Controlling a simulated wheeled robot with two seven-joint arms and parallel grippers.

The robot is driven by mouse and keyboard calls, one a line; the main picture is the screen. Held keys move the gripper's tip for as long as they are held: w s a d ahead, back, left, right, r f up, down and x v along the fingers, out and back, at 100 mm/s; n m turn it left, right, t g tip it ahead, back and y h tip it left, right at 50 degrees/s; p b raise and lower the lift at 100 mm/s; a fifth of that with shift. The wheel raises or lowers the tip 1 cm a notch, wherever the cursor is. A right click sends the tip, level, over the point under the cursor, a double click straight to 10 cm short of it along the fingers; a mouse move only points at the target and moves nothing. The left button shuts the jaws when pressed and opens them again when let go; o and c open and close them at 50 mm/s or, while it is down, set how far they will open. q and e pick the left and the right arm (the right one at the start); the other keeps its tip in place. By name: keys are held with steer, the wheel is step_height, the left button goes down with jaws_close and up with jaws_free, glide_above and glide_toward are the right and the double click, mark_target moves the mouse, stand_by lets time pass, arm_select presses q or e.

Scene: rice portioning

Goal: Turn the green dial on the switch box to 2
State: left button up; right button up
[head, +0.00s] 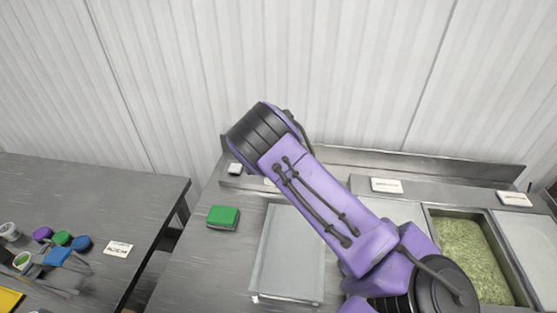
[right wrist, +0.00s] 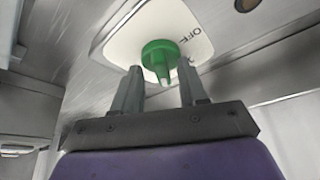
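The green dial (right wrist: 160,54) shows in the right wrist view on a white plate (right wrist: 118,42) with rounded corners. The word OFF is printed beside it; another mark near the dial is partly hidden, and I cannot read a 2. The dial's narrow grip points down in the picture, toward my gripper. My right gripper (right wrist: 161,80) is open, with one grey finger to each side of the dial's grip and visible gaps between. In the head view my purple right arm covers the middle, and its gripper is hidden. My left gripper is not in view.
In the head view a green block (head: 223,217) and a flat grey tray (head: 290,255) lie on the metal counter. A bin of green grains (head: 468,255) is at right. The left table (head: 100,190) holds small coloured items. A gap separates table and counter.

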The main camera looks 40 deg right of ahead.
steer(key=shift+w+a+r, duration=0.1)
steer(key=shift+a+r, duration=0.05)
steer(key=b+v, duration=0.3)
steer(key=v, duration=0.7)
steer(key=shift+r, duration=0.1)
